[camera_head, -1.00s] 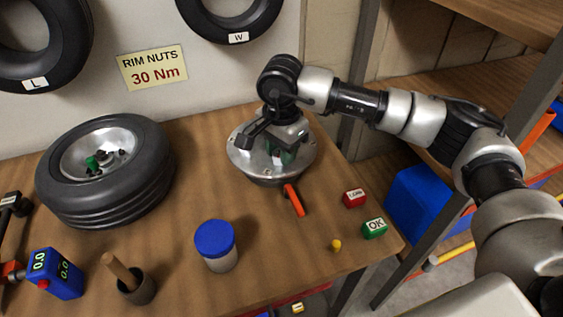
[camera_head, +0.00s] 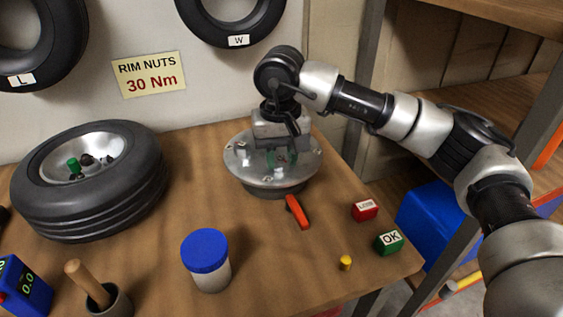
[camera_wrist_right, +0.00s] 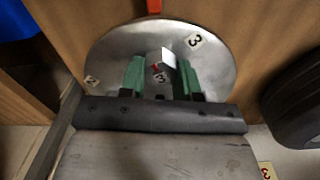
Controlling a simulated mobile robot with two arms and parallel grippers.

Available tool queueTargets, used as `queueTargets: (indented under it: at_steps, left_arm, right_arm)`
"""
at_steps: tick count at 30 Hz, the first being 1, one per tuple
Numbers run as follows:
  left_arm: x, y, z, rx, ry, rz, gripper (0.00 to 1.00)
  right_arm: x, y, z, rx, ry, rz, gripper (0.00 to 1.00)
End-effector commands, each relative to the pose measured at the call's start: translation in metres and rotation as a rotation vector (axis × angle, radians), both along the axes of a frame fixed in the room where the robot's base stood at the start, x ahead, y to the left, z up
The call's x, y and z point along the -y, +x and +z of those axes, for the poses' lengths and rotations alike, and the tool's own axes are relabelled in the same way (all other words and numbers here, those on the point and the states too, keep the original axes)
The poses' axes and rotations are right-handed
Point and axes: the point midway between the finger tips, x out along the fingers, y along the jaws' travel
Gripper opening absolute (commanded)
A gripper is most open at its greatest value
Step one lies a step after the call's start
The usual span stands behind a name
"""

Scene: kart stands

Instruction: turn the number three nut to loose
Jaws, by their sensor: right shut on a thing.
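A round metal rim half (camera_head: 245,174) lies flat on the wooden bench, and its face also fills the upper middle of the wrist view (camera_wrist_right: 115,50). My right gripper (camera_head: 280,157) points down over its middle. In the wrist view, the green fingers of my right gripper (camera_wrist_right: 160,74) are closed around a small pale metal nut (camera_wrist_right: 168,58). A label 3 (camera_wrist_right: 194,40) sits on the rim beside it, and a label 2 (camera_wrist_right: 92,81) is at the left. The fingers hide much of the nut in the head view. My left gripper is out of view.
An orange-red handle (camera_head: 297,212) lies at the rim's front edge. A red block (camera_head: 365,210), a green OK block (camera_head: 388,243), a yellow piece (camera_head: 345,263) and a blue-lidded jar (camera_head: 207,262) stand in front. A mounted tyre (camera_head: 85,205) is at left.

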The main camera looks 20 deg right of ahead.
Motion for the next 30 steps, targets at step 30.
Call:
queueTargets:
  at_steps: [30]
  left_arm:
    - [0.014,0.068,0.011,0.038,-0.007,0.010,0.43]
  right_arm:
    - [-0.003,0.001,0.003,0.009,0.003,0.694,0.08]
